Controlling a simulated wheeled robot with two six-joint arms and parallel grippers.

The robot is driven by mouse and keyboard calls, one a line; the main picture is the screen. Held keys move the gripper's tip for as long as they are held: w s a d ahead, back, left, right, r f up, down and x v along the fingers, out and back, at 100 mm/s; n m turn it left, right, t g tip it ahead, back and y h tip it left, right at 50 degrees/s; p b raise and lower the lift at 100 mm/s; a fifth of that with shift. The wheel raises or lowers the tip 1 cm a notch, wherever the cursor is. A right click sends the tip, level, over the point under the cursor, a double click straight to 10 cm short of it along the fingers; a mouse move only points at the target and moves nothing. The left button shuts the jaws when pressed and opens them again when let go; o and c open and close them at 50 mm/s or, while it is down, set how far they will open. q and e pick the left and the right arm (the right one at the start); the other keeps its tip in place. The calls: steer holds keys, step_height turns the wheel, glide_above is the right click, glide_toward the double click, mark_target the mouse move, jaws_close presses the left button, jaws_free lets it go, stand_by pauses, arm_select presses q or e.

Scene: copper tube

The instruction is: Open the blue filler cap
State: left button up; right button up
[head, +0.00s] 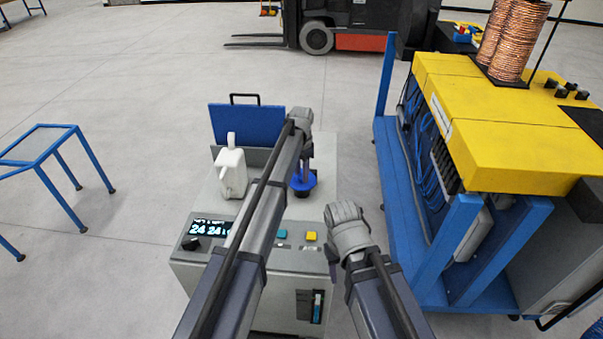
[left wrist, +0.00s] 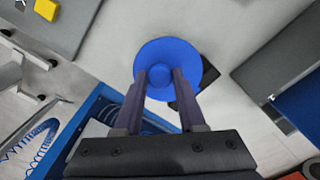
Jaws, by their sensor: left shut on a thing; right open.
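The blue filler cap (head: 302,183) is on top of the grey machine (head: 320,210), to the right of a white jug. In the left wrist view the blue cap (left wrist: 168,54) shows as a round disc with a raised middle. My left gripper (left wrist: 159,76) reaches down over it with its two fingers on either side of the raised middle, shut on it. In the head view my left arm hides part of the machine top. My right gripper (head: 335,262) is at the machine's right front edge, away from the cap; its fingers are hard to make out.
A white jug (head: 232,170) stands left of the cap. A blue panel with a black handle (head: 247,124) stands upright behind. A blue cart with yellow covers (head: 490,120) stands close on the right. Open floor lies left, with a blue frame (head: 50,165).

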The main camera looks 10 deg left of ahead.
arm_select(q)
jaws_close()
steer(key=shift+w, duration=0.1)
stand_by(0.8)
